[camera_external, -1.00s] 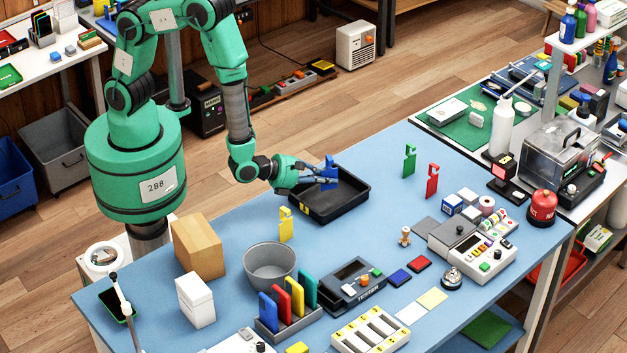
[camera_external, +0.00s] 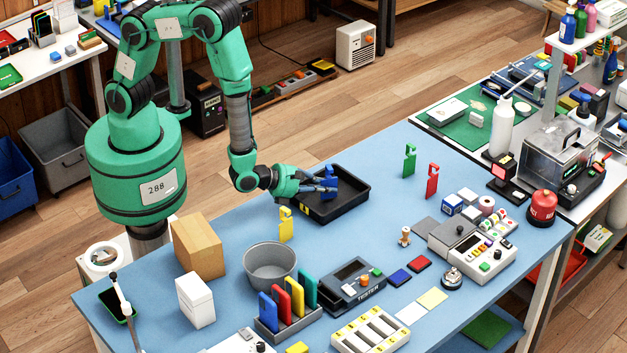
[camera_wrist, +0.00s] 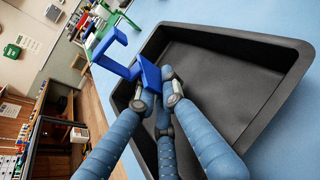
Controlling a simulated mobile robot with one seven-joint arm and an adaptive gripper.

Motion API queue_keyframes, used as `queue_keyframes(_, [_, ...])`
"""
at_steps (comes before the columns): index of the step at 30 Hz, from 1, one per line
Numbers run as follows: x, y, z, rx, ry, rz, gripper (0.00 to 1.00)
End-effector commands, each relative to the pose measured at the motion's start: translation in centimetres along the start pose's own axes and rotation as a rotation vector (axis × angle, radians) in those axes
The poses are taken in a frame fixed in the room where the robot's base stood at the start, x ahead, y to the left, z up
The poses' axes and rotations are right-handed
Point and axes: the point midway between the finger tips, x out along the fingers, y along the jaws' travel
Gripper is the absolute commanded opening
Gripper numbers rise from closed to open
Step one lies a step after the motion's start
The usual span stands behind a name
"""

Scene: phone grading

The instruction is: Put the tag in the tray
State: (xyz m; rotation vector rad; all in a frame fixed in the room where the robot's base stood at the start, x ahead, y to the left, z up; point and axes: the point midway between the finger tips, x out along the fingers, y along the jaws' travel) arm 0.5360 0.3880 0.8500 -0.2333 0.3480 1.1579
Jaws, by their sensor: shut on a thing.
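A blue tag (camera_external: 330,180) with a hooked top is held in my gripper (camera_external: 322,186). The tag also shows in the wrist view (camera_wrist: 148,73), pinched between the fingertips (camera_wrist: 158,95). The black tray (camera_external: 345,205) lies on the blue table, and the tag is over the tray's left part in the external view. In the wrist view the tag appears near the tray's edge (camera_wrist: 225,32). I cannot tell exactly how high the tag is above the tray floor. The tray's visible floor is empty.
A yellow tag (camera_external: 286,224) stands in front of the tray. A green tag (camera_external: 409,161) and a red tag (camera_external: 431,181) stand to its right. A grey bowl (camera_external: 270,266) and a cardboard box (camera_external: 198,247) are nearer the front left.

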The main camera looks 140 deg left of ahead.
Motion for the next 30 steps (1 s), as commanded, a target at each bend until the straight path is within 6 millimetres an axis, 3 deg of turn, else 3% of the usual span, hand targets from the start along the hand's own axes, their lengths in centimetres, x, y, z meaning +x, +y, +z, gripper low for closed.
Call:
queue_keyframes(4, [0.1,0.0,-0.4,0.000,0.000,0.000,0.00])
queue_keyframes(6, [0.1,0.0,-0.3,0.000,0.000,0.000,0.20])
queue_keyframes(8, [0.1,0.0,-0.3,0.000,0.000,0.000,0.27])
queue_keyframes(22, [-0.1,0.0,0.1,0.000,0.000,0.000,0.27])
queue_keyframes(30, [-2.9,-0.1,0.1,0.000,0.000,-0.003,0.27])
